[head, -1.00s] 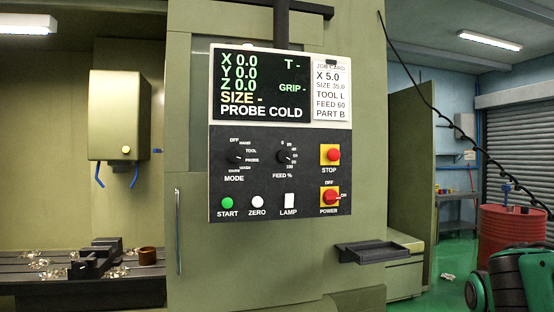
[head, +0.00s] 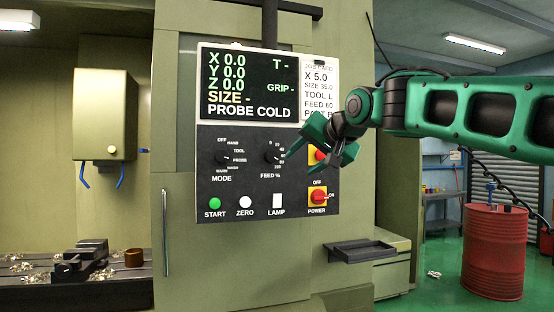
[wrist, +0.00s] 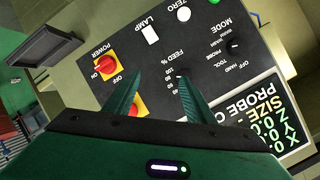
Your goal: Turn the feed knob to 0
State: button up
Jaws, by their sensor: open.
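The feed knob (head: 272,157) is a small black dial marked FEED % on the dark control panel, right of the mode knob (head: 222,159). Its scale runs from 0 at the top to 100 at the lower right. It shows in the wrist view (wrist: 181,77) just beyond the fingertips. My gripper (head: 312,145) is open and empty in front of the panel, to the right of the feed knob. In the wrist view my gripper (wrist: 160,85) has its two green fingers apart, one near the feed knob and one over the stop button (wrist: 138,106).
The red power switch (head: 318,197) and the lamp switch (head: 278,201) sit below the knobs. The start (head: 215,203) and zero (head: 245,203) buttons are at lower left. A dark tray (head: 360,251) juts out below. A red drum (head: 492,250) stands at right.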

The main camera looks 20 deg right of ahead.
jog(key=t, duration=0.1)
send_near(274, 156)
jog(key=s, duration=0.2)
jog(key=y, duration=0.1)
jog(key=x, duration=1)
jog(key=shift+w+d+r, duration=0.2)
jog(key=shift+d+r, duration=0.15)
jog(key=shift+c, duration=0.4)
jog(key=c, duration=1)
jog(key=shift+o, duration=0.2)
jog(key=shift+d, duration=0.4)
jog(key=shift+a, duration=0.25)
